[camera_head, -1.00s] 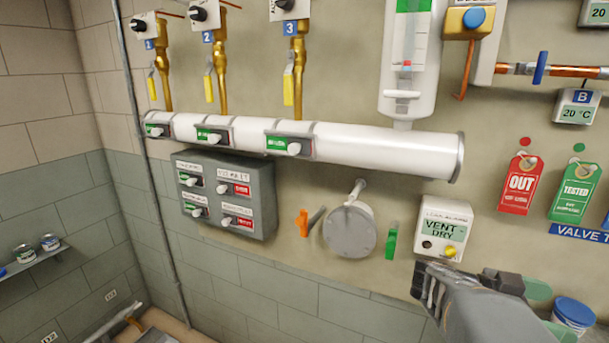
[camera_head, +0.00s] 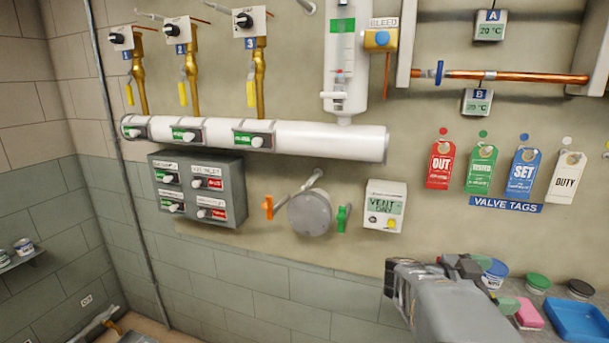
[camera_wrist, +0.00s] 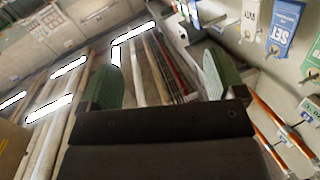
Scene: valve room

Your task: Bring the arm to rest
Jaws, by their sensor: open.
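My gripper shows in the wrist view (camera_wrist: 158,82), its two green-padded fingers wide apart with nothing between them. In the head view my wrist and gripper are at the lower right, in front of the wall below the VENT DRY box (camera_head: 384,207). The gripper touches nothing that I can see.
A white pipe (camera_head: 330,142) with several switches runs along the wall, above a grey switch box (camera_head: 197,190) and a round flange (camera_head: 309,213). Valve tags (camera_head: 479,169) hang at right. Lidded tubs (camera_head: 538,284) and a blue tray (camera_head: 580,318) are beside my arm.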

